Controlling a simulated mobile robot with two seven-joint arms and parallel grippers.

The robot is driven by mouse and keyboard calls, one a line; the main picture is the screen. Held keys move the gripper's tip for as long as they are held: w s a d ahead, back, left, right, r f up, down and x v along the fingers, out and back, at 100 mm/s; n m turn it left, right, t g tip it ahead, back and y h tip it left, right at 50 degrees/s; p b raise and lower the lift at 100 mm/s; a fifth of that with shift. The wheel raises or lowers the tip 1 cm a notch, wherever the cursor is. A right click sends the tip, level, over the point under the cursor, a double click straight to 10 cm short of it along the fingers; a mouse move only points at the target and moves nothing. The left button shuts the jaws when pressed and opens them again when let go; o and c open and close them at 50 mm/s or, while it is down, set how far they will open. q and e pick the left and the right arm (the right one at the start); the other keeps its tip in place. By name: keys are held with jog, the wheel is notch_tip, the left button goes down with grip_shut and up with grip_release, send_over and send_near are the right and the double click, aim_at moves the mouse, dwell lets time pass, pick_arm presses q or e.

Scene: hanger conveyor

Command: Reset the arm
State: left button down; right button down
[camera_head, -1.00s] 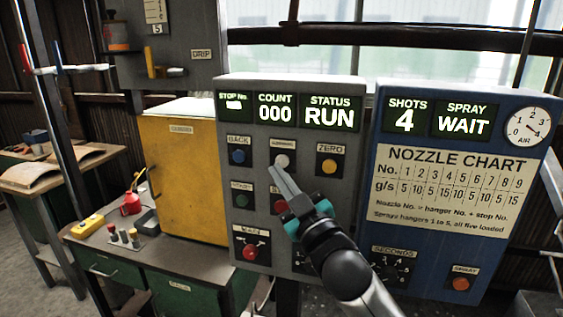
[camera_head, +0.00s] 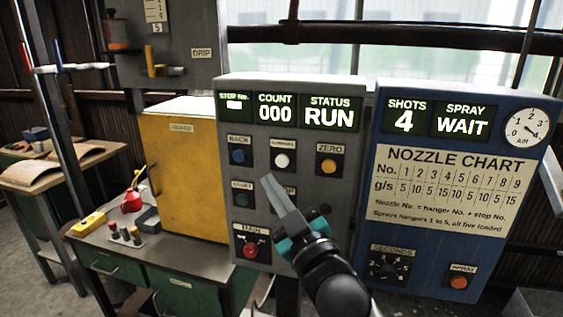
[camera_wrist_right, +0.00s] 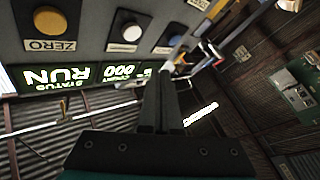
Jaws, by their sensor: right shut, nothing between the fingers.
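My right gripper (camera_head: 268,181) is shut and empty in the head view. Its tips are in front of the grey control panel (camera_head: 300,90), below the white button (camera_head: 281,160) and right of the green START button (camera_head: 242,200). It hides most of the button beside START. In the right wrist view the shut fingers (camera_wrist_right: 158,70) point up toward the panel, apart from the white button (camera_wrist_right: 132,33) and the yellow ZERO button (camera_wrist_right: 48,18). The displays read COUNT 000 and STATUS RUN. My left gripper is not in view.
A blue spray panel (camera_head: 455,235) stands at the right, reading SHOTS 4 and SPRAY WAIT. A yellow cabinet (camera_head: 183,170) and a bench (camera_head: 150,255) with small items stand at the left. A red knob (camera_head: 250,249) sits low on the grey panel.

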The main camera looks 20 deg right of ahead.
notch_tip(320, 180, down, 34)
jog(key=d+r+m+g+h+b, duration=0.1)
jog(key=d+m+g+h+b, duration=0.2)
jog(key=g, duration=0.4)
jog(key=s+f+g+b, duration=0.15)
jog(key=s+f, duration=0.25)
jog(key=f, duration=0.4)
jog(key=s+d+f+g+b, duration=0.1)
jog(key=s+f+g, duration=0.15)
jog(key=f, duration=0.45)
jog(key=s+f+g+b, duration=0.1)
jog(key=s+f, duration=0.4)
jog(key=f, duration=0.3)
jog(key=s+f+g+b, duration=0.1)
jog(key=s+f+g, duration=0.1)
jog(key=s+f, duration=0.5)
jog(key=s+f+m+g+b, duration=0.1)
jog(key=s+f, duration=0.6)
jog(key=s, duration=0.8)
jog(key=s+f+m+g+b, duration=0.1)
jog(key=s+f+g, duration=0.4)
jog(key=s, duration=0.6)
notch_tip(320, 180, down, 2)
jog(key=shift+s+d+f+b, duration=0.2)
jog(key=shift+d+b, duration=0.1)
jog(key=shift+b, duration=0.4)
